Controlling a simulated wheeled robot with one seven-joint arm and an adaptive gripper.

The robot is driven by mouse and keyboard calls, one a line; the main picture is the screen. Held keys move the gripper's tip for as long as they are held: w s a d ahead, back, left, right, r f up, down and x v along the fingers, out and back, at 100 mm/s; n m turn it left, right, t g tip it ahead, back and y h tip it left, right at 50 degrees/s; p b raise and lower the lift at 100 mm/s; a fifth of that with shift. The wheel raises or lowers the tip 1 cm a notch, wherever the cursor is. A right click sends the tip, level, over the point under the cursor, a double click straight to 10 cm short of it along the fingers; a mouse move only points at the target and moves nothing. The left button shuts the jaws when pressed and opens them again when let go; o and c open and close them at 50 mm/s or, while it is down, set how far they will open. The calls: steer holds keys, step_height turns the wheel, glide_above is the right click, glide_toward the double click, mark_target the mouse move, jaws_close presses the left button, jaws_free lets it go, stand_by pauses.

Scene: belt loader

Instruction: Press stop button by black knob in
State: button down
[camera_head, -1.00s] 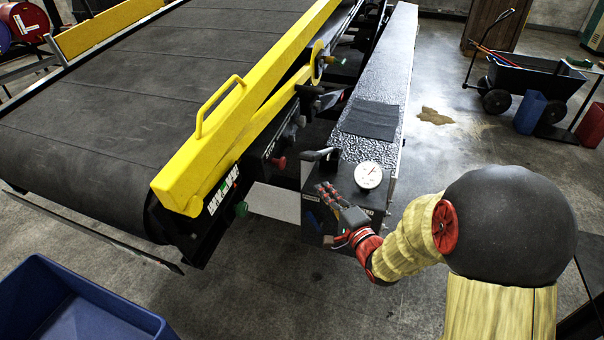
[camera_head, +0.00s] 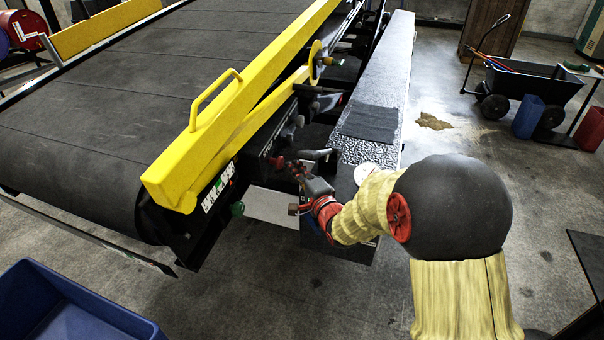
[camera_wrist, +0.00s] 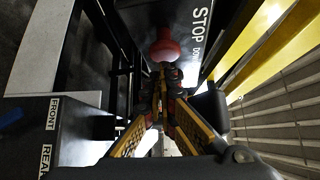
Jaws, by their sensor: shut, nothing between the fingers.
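The red stop button (camera_head: 277,162) sticks out from the dark side panel of the belt loader. It also shows in the wrist view (camera_wrist: 165,48), beside white "STOP" lettering. My gripper (camera_head: 291,166) is shut and empty, with its fingertips right in front of the button. In the wrist view the closed fingertips (camera_wrist: 163,71) overlap the button's lower edge; I cannot tell whether they touch it. Dark knob-like parts (camera_head: 288,132) sit on the panel above the button; I cannot tell which is the black knob.
A green button (camera_head: 237,208) sits lower left on the panel. A black handle (camera_head: 318,155) stands close to my gripper on the control box, near a white gauge (camera_head: 366,173) partly hidden by my arm. The yellow rail (camera_head: 238,105) runs above the panel. A blue bin (camera_head: 75,300) stands front left.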

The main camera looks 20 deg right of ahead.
steer(key=shift+a, duration=0.1)
steer(key=shift+w+a, duration=0.6)
steer(key=shift+a, duration=0.15)
